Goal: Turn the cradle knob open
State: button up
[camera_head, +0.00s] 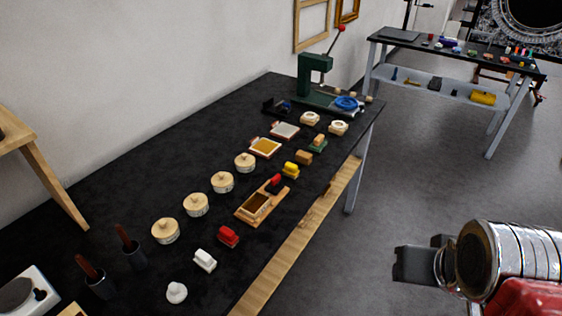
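My gripper (417,262) shows at the lower right, its dark fingers pointing left over the grey floor. It is apart from the bench and touches nothing I can see; the angle hides whether its fingers are open. No cradle or knob can be picked out for certain. A wooden open-topped box (246,215) lies near the bench's front edge, with a red-and-black piece (275,182) at its far end. A green press (312,72) with a red-tipped lever (341,29) stands at the bench's far end, beside a blue ring (346,103).
The black bench (130,190) holds several round lidded wooden tins (196,204), a red block (228,236), a white block (204,260) and dark-handled tools (129,243). A second table (397,47) stands at the back right. The floor (420,180) between is clear.

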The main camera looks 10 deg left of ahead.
aim_at(275, 181)
jog(key=u, duration=0.45)
jog(key=i, duration=0.9)
jog(key=u, duration=0.65)
